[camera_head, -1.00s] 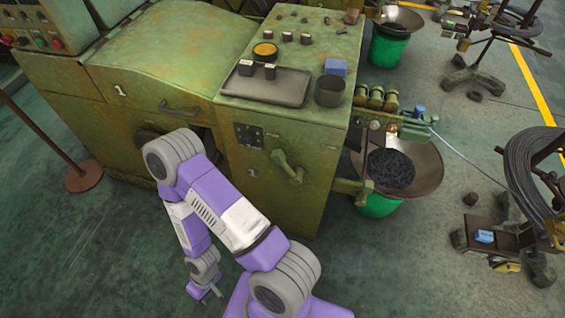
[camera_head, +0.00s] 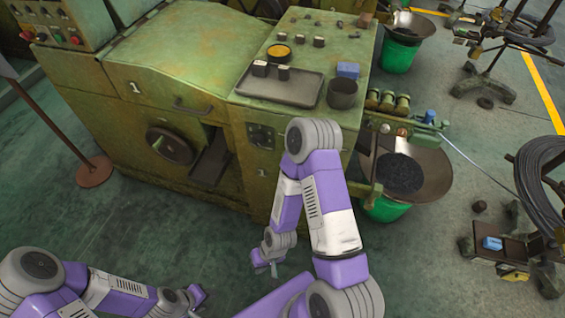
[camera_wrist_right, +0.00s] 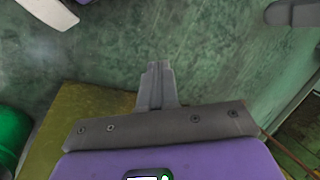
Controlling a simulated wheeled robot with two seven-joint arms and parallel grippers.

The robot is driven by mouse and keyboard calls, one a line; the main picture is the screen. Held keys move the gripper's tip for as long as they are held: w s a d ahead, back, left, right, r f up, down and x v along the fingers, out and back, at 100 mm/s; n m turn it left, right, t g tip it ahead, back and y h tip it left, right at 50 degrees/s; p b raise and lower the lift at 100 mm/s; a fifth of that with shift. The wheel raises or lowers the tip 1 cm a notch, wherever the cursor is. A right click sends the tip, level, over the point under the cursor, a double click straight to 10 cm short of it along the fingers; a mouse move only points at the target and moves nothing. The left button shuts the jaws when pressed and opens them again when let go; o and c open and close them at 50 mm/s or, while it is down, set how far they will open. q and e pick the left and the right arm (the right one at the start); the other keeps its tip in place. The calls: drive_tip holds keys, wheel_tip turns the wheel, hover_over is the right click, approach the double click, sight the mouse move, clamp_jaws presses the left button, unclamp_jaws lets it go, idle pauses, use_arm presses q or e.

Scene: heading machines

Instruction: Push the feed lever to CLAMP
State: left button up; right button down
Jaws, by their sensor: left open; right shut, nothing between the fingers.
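The green machine (camera_head: 110,130) labelled 1 stands in front of me. The feed lever on its front face is hidden behind my right arm in the head view. A dark panel (camera_head: 260,136) shows on that face, just left of the arm. My right gripper (camera_head: 273,270) hangs low over the floor in front of the machine, apart from it. In the right wrist view its fingers (camera_wrist_right: 157,72) are together and empty, with green floor behind. My left gripper (camera_head: 200,294) is at the bottom of the head view, open, over the floor and away from the machine.
A green bucket (camera_head: 388,208) under a wide pan stands at right.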

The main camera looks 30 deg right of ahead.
drive_tip(key=shift+f, duration=0.1)
drive_tip(key=d+f+n+g+h+b, duration=0.2)
drive_tip(key=d+f+n+g+h, duration=0.3)
drive_tip(key=d+f, duration=0.5)
drive_tip(key=w+d+r+n+g+h+b, duration=0.1)
drive_tip(key=w+d+r+n+h+b, duration=0.1)
drive_tip(key=w+d+h, duration=0.75)
drive_tip(key=w+r+n+t+h, duration=0.1)
drive_tip(key=w+r+t+h, duration=0.1)
drive_tip(key=w+r+h, duration=0.55)
drive_tip(key=w+a+r+m+t+h+b, duration=0.1)
drive_tip(key=w+a+r+t+h, duration=0.2)
drive_tip(key=w+a+r, duration=0.5)
drive_tip(key=a+r+h, duration=0.1)
drive_tip(key=a+r, duration=0.2)
drive_tip(key=a, duration=0.1)
drive_tip(key=shift+w+a+r+b, duration=0.2)
drive_tip(key=shift+w+r+b, duration=0.1)
drive_tip(key=shift+w, duration=0.1)
